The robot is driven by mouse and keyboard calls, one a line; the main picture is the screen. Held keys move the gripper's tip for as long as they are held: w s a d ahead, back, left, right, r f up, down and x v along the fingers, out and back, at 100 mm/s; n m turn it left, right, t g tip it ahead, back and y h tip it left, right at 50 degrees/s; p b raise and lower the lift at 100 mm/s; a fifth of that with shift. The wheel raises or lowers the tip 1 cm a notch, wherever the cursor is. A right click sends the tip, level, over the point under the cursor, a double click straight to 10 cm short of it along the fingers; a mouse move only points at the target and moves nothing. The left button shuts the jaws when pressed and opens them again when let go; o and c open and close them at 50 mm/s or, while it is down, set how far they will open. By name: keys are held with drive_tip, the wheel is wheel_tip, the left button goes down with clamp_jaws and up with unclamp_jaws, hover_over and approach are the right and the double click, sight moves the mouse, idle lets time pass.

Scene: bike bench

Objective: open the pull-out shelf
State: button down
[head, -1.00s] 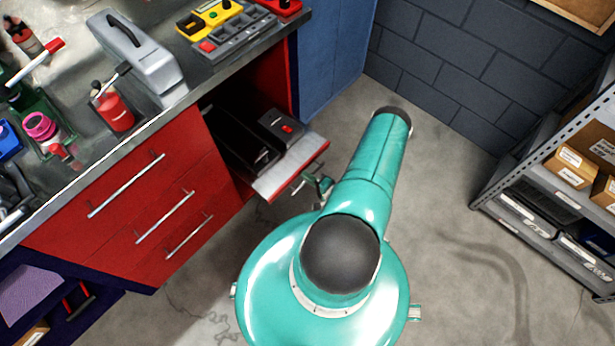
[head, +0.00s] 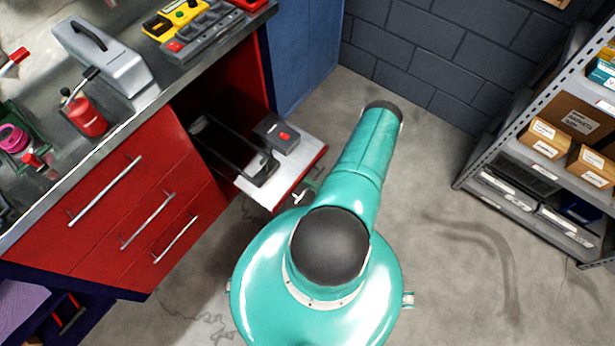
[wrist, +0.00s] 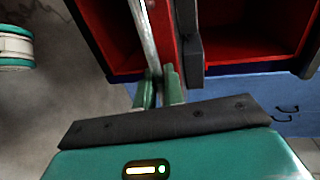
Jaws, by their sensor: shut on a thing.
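The pull-out shelf (head: 302,163) is a pale board with a red front edge. It sticks partway out of the open bay in the red cabinet, with a dark grey box and a black piece on top. My gripper (head: 304,194) is at the shelf's front edge, partly hidden by my teal arm.
Red drawers (head: 130,215) with metal handles sit left of the bay, under a workbench (head: 130,112) holding tools. A blue cabinet (head: 305,45) stands behind. A grey rack (head: 505,155) with boxes stands on the right. The floor between is clear.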

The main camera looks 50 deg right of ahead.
drive_tip(key=c, duration=1.6)
unclamp_jaws()
drive_tip(key=shift+c, duration=0.2)
drive_tip(key=shift+s, duration=0.1)
drive_tip(key=s+r, duration=0.2)
drive_tip(key=s, duration=1.1)
drive_tip(key=shift+s+d+r, duration=0.2)
drive_tip(key=shift+s+r, duration=0.05)
drive_tip(key=shift+r, duration=0.1)
